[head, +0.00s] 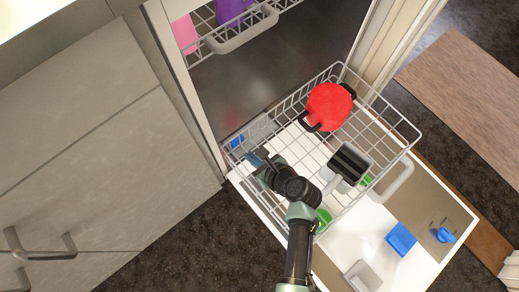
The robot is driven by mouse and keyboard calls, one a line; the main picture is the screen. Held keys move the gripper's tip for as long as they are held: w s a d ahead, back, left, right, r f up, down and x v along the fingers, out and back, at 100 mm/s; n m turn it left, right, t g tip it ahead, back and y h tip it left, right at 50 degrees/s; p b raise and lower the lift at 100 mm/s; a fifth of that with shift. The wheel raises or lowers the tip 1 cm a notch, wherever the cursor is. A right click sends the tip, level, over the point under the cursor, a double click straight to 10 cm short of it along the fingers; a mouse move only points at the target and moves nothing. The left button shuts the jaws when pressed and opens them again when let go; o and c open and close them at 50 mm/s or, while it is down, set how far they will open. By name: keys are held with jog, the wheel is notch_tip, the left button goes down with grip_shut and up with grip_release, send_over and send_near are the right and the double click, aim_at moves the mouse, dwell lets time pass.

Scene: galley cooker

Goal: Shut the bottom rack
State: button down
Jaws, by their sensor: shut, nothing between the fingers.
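The bottom rack (384,109) is a light wire basket, pulled out over the lowered door (350,228) of the open dishwasher. It holds a red pot (328,106) with dark handles and a dark-and-grey item (348,163). Its thick pale handle (396,181) is on the outer right side. My gripper (254,159) is shut and empty, at the rack's left part near the machine's opening. I cannot tell whether it touches the wires. My arm hides part of the rack's lower left side.
The upper rack (205,42) holds pink and purple items. A blue piece (401,239) and a grey piece (362,275) are on the door. Grey cabinets (90,150) with a handle stand at left. Dark floor (175,245) is clear at lower left. A brown mat (465,95) lies at right.

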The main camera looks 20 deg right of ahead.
aim_at(234, 141)
jog(key=w, duration=0.1)
jog(key=w+a+f+b, duration=0.1)
jog(key=w, duration=0.1)
jog(key=w+a+f+b, duration=0.1)
jog(key=shift+w, duration=0.35)
jog(key=shift+w+a+r+b, duration=0.15)
jog(key=shift+w+r+b, duration=0.05)
jog(key=shift+w+b, duration=0.2)
jog(key=shift+w, duration=0.1)
